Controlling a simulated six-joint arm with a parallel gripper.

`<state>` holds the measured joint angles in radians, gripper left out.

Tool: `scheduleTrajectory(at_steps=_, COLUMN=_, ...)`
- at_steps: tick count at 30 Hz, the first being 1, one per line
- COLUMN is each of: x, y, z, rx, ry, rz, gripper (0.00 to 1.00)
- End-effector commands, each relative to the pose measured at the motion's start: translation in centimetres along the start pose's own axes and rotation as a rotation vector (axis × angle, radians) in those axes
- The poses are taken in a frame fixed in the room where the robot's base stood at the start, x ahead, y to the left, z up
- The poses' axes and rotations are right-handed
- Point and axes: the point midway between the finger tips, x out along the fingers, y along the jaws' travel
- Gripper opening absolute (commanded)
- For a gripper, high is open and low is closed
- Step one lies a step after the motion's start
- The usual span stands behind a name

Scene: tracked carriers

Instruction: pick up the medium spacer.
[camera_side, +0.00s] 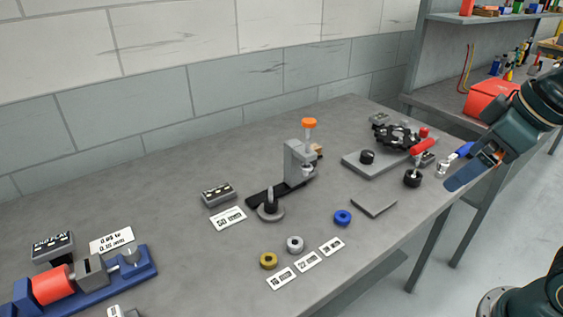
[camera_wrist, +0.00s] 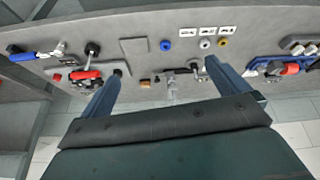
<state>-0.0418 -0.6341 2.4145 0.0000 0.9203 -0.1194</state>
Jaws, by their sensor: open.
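Three ring-shaped spacers lie on the grey bench: a brass one (camera_side: 269,260), a silver-grey one (camera_side: 294,244) and a blue one (camera_side: 343,217). Their sizes look close, and I cannot tell for sure which is the medium one. In the wrist view the blue spacer (camera_wrist: 165,45), the silver-grey one (camera_wrist: 204,43) and the brass one (camera_wrist: 222,42) lie beyond my fingers. My gripper (camera_side: 472,168) is open and empty at the right, above the bench's front right edge, well away from the spacers. Its two fingers also show in the wrist view (camera_wrist: 162,72).
Number cards (camera_side: 307,261) lie beside the spacers. A press-like stand (camera_side: 297,165), a post on a round base (camera_side: 270,205) and a flat grey plate (camera_side: 374,205) stand nearby. A blue fixture with a red cylinder (camera_side: 50,285) is at left.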

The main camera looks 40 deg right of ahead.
Motion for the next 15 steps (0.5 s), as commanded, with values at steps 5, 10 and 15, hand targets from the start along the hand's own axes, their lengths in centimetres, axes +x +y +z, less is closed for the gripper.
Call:
scheduleTrajectory(at_steps=5, x=-0.1, y=0.3, z=2.1, rx=0.114, ry=0.038, rz=0.017, gripper=1.00)
scheduleTrajectory(at_steps=10, x=-0.1, y=0.4, z=2.8, rx=0.157, ry=0.050, rz=0.022, gripper=1.00)
scheduleTrajectory(at_steps=15, x=-0.1, y=0.4, z=2.8, rx=0.160, ry=0.050, rz=0.022, gripper=0.78)
